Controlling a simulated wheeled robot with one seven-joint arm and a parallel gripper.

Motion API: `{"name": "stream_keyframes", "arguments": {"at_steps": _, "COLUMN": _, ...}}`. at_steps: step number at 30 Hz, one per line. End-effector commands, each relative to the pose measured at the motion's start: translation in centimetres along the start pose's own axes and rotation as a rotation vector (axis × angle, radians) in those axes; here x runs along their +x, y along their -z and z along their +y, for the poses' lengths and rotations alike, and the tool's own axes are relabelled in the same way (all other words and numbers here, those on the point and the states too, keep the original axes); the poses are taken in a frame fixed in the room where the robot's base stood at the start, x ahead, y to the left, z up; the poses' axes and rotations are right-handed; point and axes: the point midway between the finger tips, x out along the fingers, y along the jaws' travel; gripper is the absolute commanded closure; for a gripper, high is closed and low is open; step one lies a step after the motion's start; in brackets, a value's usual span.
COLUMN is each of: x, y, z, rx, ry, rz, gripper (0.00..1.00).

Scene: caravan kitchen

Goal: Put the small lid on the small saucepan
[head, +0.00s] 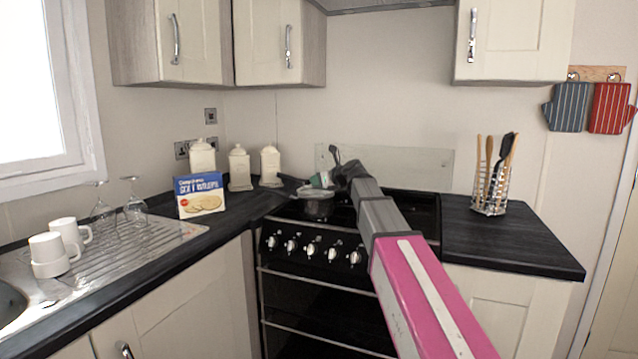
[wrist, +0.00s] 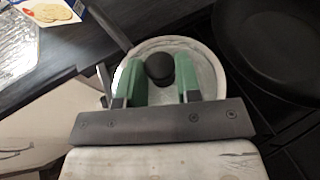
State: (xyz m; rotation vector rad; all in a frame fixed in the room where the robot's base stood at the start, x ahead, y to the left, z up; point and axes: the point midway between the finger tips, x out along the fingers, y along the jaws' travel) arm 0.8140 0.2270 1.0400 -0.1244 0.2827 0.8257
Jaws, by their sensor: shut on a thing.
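The small lid (wrist: 182,50) is round and pale grey with a black knob (wrist: 160,68). My gripper (wrist: 161,78), with green fingers, is shut on this knob, one finger on each side. In the head view my gripper (head: 322,181) is over the cooker's left side, with the lid (head: 318,192) under it. The small saucepan (head: 318,208) is grey metal and stands on the hob just below the lid. Its dark handle (head: 289,182) points left. The lid hides the pan's inside. I cannot tell whether the lid touches the rim.
A large black frying pan (wrist: 285,45) is right of the lid. A utensil holder (head: 490,200) stands on the right worktop. Glasses and mugs (head: 72,236) are by the sink.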

Motion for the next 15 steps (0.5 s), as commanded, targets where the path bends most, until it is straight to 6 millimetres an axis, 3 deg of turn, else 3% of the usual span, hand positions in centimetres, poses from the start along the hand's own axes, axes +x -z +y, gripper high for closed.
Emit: {"name": "stream_keyframes", "arguments": {"at_steps": 15, "x": 0.33, "y": 1.08, "z": 0.01, "rx": 0.000, "ry": 0.000, "rz": -0.001, "gripper": 0.97}}
